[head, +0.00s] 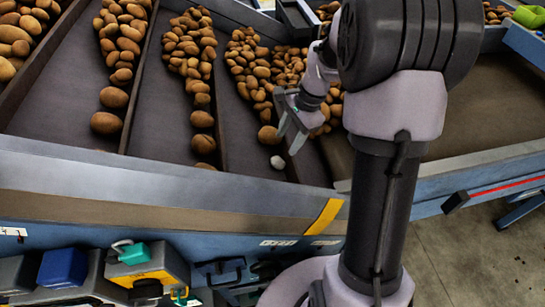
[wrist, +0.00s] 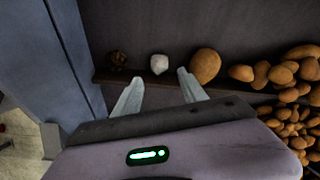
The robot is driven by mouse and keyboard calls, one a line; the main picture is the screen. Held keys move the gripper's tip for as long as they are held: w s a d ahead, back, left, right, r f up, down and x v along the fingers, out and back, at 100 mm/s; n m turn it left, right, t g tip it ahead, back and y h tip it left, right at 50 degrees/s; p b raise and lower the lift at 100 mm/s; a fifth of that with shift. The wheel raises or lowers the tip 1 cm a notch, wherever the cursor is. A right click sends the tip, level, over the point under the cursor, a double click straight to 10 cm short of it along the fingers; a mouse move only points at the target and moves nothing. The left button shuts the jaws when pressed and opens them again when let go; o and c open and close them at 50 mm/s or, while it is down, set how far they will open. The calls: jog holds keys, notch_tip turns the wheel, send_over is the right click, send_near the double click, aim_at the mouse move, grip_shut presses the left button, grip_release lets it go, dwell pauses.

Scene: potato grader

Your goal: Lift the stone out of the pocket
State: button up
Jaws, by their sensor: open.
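The stone (head: 277,162) is small, pale grey and roundish. It lies at the lower end of a dark sloping lane, close to the front wall. In the wrist view the stone (wrist: 159,64) lies beyond the gap between my fingertips, roughly centred on it. My gripper (head: 287,145) is open and empty, with its fingers pointing down toward the stone. Both fingers of my gripper (wrist: 159,76) show in the wrist view, apart from the stone. A potato (wrist: 205,66) lies just right of the stone, near the right fingertip. A dark brown lump (wrist: 117,59) lies to its left.
Several potatoes (wrist: 290,105) crowd the right side of the wrist view. A low divider (wrist: 240,94) runs along the lane there. A blue side wall (wrist: 75,50) stands at left. In the head view, the grey front wall (head: 130,195) borders the lanes.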

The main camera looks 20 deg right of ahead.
send_over(279, 159)
jog(key=d, duration=0.1)
jog(key=f, duration=0.3)
jog(key=f+b, duration=0.1)
jog(key=shift+s+f, duration=0.15)
jog(key=shift+s, duration=0.1)
jog(key=b+x, duration=0.1)
jog(key=x, duration=0.1)
jog(key=b+x, duration=0.1)
jog(key=x, duration=0.2)
jog(key=shift+s+d+f, duration=0.1)
jog(key=shift+d+f, duration=0.05)
jog(key=shift+d, duration=0.05)
grip_shut()
